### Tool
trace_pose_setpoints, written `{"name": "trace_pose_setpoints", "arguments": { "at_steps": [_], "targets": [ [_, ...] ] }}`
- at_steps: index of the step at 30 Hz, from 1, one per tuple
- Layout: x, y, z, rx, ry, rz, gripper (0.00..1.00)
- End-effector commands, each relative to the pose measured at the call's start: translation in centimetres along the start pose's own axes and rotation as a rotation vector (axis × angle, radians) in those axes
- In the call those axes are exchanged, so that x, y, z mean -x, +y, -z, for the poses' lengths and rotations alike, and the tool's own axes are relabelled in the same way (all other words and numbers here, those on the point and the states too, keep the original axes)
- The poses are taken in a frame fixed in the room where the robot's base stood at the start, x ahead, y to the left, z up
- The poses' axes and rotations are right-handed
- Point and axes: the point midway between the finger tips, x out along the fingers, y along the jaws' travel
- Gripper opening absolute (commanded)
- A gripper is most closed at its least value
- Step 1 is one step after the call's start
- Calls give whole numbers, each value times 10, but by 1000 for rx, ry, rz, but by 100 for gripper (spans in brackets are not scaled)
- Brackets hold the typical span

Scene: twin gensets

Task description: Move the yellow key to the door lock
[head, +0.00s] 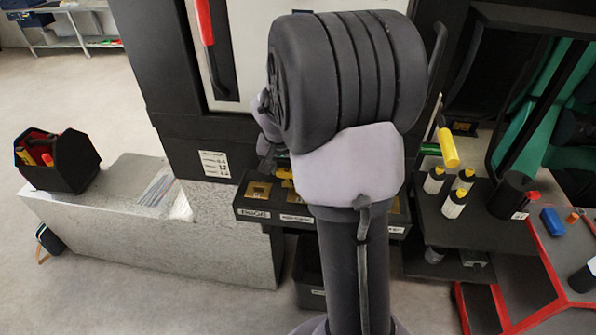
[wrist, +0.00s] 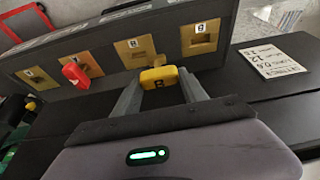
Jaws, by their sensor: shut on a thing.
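My gripper (wrist: 158,82) is shut on the yellow key (wrist: 158,77), whose head with a dark letter mark sits between the two fingertips. The key is in front of a dark panel with several brass lock plates; it overlaps the lower edge of one plate (wrist: 135,50). I cannot tell whether its tip touches or enters the slot. Another brass plate (wrist: 199,38), with an empty slot, is to its right. In the head view a bit of yellow (head: 285,173) shows beside my arm, which hides most of the gripper. I cannot tell which plate is the door lock.
A red key (wrist: 75,73) sits at a plate on the left in the wrist view. In the head view, a black tool caddy (head: 60,160) stands on the grey block (head: 235,232). Bottles (head: 454,204) stand on the right shelf. A tall dark cabinet (head: 165,75) rises behind.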

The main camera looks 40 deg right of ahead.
Motion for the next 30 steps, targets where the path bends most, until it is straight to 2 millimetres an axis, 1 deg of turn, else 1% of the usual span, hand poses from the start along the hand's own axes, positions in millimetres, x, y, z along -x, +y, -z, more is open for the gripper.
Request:
{"name": "trace_pose_setpoints", "arguments": {
  "at_steps": [1,12,15,18,21,30],
  "targets": [
    [-1,-8,0,3,1,1,3],
    [-1,-60,0,2,0,0,3],
    [-1,-73,0,2,1,0,3],
    [-1,-82,1,2,1,0,3],
    [0,-84,0,1,0,0,3],
    [0,-84,1,1,0,0,3]
  ]
}}
